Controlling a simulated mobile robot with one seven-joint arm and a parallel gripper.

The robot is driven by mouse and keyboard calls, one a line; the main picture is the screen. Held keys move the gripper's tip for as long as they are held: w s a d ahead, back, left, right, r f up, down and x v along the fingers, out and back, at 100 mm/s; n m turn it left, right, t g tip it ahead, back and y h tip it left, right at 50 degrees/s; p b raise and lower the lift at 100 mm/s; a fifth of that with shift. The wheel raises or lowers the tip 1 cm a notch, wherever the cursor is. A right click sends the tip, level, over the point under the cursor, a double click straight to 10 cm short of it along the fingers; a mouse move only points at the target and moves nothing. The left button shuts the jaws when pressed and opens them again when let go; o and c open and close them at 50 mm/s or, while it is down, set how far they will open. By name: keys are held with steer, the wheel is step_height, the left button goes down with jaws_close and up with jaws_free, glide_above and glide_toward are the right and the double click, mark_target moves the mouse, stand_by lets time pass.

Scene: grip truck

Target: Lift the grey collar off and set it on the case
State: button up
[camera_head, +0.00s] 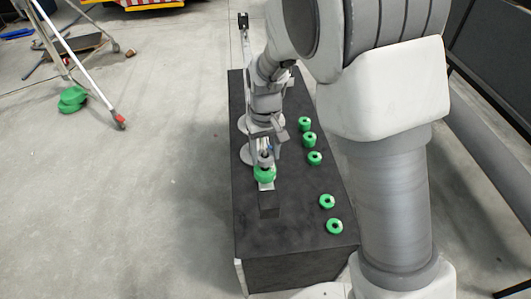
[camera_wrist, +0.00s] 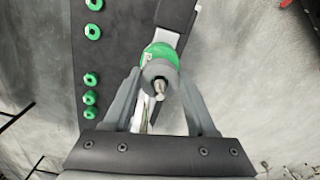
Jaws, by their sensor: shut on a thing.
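The grey collar (camera_wrist: 152,72) sits around a metal pin (camera_wrist: 160,87) in the wrist view, with the pin's tip showing through its middle. A green collar (camera_wrist: 163,52) is directly beneath it, and it also shows in the head view (camera_head: 264,176). My gripper (camera_wrist: 160,76) has a finger on each side of the grey collar and is shut on it. In the head view my gripper (camera_head: 264,158) comes down over the pin, and the grey collar is mostly hidden there. The dark case (camera_head: 290,238) lies under all of this.
Several loose green rings (camera_head: 327,201) lie in a row along the case's right side. A dark block (camera_head: 269,205) stands at the near end of a pale bar. The case's near end is bare. A ladder-like stand (camera_head: 85,75) and green pieces (camera_head: 72,99) are on the floor at left.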

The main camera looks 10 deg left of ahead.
steer(key=shift+r+p, duration=1.45)
steer(key=shift+r, duration=0.75)
steer(key=shift+r+p, duration=1.9)
steer(key=shift+r, duration=0.9)
step_height(320, 180, up, 8)
steer(key=shift+f, duration=0.15)
